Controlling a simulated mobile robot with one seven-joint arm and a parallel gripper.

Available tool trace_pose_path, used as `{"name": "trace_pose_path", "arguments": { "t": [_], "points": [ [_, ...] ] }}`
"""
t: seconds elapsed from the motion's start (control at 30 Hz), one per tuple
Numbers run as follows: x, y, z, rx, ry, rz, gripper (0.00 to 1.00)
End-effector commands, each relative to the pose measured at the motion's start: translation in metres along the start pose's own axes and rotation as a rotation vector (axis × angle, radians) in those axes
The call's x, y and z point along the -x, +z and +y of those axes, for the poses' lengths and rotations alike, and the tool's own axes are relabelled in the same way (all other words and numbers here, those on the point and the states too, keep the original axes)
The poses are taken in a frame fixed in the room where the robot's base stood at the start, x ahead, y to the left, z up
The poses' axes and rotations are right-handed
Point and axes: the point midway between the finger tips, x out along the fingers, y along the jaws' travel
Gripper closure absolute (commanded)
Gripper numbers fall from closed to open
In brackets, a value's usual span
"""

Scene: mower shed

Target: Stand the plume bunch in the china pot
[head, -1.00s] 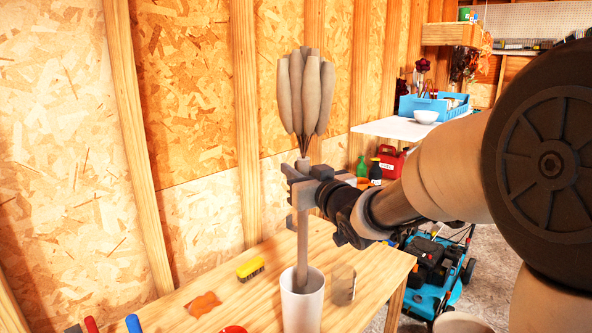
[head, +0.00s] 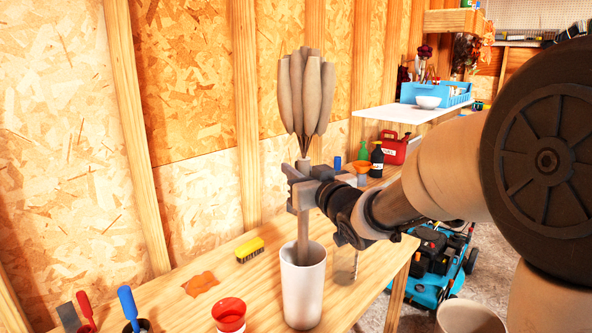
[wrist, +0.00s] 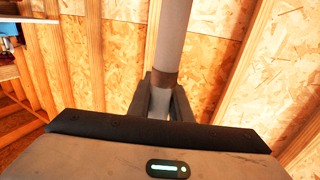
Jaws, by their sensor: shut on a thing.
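The plume bunch (head: 306,95) is a cluster of beige plumes on a long pale stem, held upright. My gripper (head: 302,185) is shut on its stem below the plumes. In the wrist view the stem (wrist: 170,45) rises between my gripper's fingers (wrist: 161,100). The china pot (head: 302,295) is a tall white cup on the wooden bench, below my gripper. The lower stem reaches down to the pot's mouth and its end is hidden behind the front rim. I cannot tell how deep it goes.
On the bench are a yellow brush (head: 250,249), an orange cloth (head: 201,284), a red-topped cup (head: 229,315) and a clear glass (head: 346,262) close right of the pot. Blue and red handled tools stand at the front left. A blue mower (head: 436,262) stands on the floor at right.

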Motion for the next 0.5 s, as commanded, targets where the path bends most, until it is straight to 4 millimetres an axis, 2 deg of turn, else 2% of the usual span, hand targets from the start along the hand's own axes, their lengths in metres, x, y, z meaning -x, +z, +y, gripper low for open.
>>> {"name": "trace_pose_path", "arguments": {
  "t": [0.03, 0.5],
  "points": [
    [0.000, 0.008, 0.000, 0.000, 0.000, 0.000, 1.00],
    [0.000, 0.046, 0.000, 0.000, 0.000, 0.000, 1.00]
  ]
}}
